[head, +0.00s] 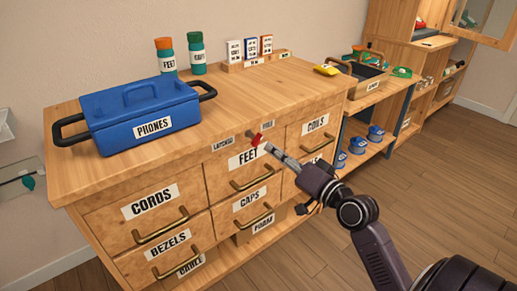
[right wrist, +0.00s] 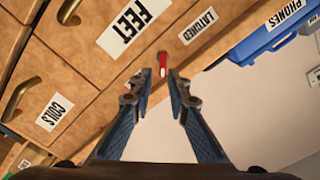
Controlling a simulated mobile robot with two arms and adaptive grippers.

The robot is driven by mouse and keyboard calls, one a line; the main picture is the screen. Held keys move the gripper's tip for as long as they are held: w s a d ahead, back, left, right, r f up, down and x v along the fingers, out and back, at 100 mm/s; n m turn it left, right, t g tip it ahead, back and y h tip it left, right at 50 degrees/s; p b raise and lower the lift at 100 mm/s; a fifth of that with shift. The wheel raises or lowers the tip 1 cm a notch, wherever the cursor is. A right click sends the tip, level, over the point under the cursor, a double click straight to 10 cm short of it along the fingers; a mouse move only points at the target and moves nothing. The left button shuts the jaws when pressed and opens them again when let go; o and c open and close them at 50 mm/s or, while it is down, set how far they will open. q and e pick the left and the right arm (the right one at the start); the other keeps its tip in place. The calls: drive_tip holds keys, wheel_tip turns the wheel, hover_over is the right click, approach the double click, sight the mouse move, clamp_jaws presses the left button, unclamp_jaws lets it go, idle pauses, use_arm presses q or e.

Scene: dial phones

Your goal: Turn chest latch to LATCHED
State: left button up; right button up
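The chest latch is a small red lever (head: 256,139) on the front of the wooden chest (head: 105,185), above the FEET drawer. It sits between the LATCHED label (head: 222,144) and another small label (head: 267,125) too blurred to read surely. My right gripper (head: 267,147) reaches the lever from the front right. In the right wrist view, the red lever (right wrist: 162,60) shows at the gap between the fingertips (right wrist: 162,73). The fingers stand slightly apart, and I cannot tell whether they touch it. The LATCHED label (right wrist: 198,27) is right of it there. My left gripper is out of view.
A blue PHONES box (head: 140,113), two bottles (head: 181,54) and small cartons (head: 250,47) stand on the chest top. Brass drawer handles (head: 252,177) jut out below the latch. A shelf with blue cups (head: 358,145) stands to the right. The floor in front is clear.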

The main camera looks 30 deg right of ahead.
sight(260, 140)
drive_tip(key=shift+w+a+r, duration=0.15)
drive_tip(key=shift+w+r, duration=0.15)
drive_tip(key=shift+w, duration=0.3)
drive_tip(key=w, duration=0.5)
drive_tip(key=shift+w+a+f, duration=0.15)
drive_tip(key=shift+w+a, duration=0.05)
drive_tip(key=shift+w, duration=0.05)
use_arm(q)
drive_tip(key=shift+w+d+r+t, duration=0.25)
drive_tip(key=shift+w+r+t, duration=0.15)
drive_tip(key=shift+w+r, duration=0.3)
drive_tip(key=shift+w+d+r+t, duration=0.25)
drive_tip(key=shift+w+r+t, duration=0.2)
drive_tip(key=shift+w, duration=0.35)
use_arm(e)
drive_tip(key=shift+w, duration=0.5)
clamp_jaws()
